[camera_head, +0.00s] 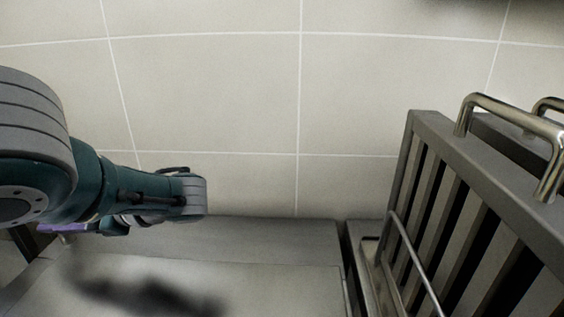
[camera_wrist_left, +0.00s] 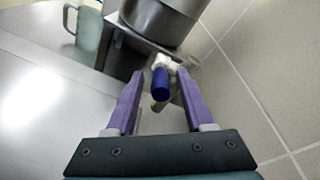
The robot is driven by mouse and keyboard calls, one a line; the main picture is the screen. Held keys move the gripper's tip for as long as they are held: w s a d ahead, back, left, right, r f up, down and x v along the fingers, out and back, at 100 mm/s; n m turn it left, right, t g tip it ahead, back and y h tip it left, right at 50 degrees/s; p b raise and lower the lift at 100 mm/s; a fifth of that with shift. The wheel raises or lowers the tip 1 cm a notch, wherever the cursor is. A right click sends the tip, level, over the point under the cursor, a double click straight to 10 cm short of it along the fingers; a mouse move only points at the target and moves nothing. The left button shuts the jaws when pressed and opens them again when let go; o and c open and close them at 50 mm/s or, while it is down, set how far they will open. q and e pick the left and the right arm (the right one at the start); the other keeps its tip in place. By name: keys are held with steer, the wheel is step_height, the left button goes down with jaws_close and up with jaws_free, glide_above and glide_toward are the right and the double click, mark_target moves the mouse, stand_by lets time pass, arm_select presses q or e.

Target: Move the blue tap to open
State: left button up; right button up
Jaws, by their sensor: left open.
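The blue tap (camera_wrist_left: 160,85) shows in the left wrist view as a short blue handle on a pale fitting, below a large steel pot (camera_wrist_left: 163,20). My left gripper (camera_wrist_left: 161,71) is open, its two purple fingers on either side of the blue handle with visible gaps. I cannot tell how far the handle is in depth from the fingertips. In the head view my left arm comes in from the left, with only a bit of purple (camera_head: 62,228) showing below it. The tap is not visible there. My right gripper is in neither view.
A grey-green mug (camera_wrist_left: 88,36) stands on the light worktop (camera_wrist_left: 45,95) left of the pot. In the head view, a slatted metal rack (camera_head: 470,200) with bar handles stands at the right. A tiled surface (camera_head: 220,90) fills the upper part.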

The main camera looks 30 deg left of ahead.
arm_select(q)
steer(key=shift+d, duration=0.1)
steer(key=b+v, duration=0.2)
steer(key=v, duration=0.7)
steer(key=shift+w+d, duration=0.25)
steer(key=shift+d, duration=0.05)
steer(key=shift+r, duration=0.1)
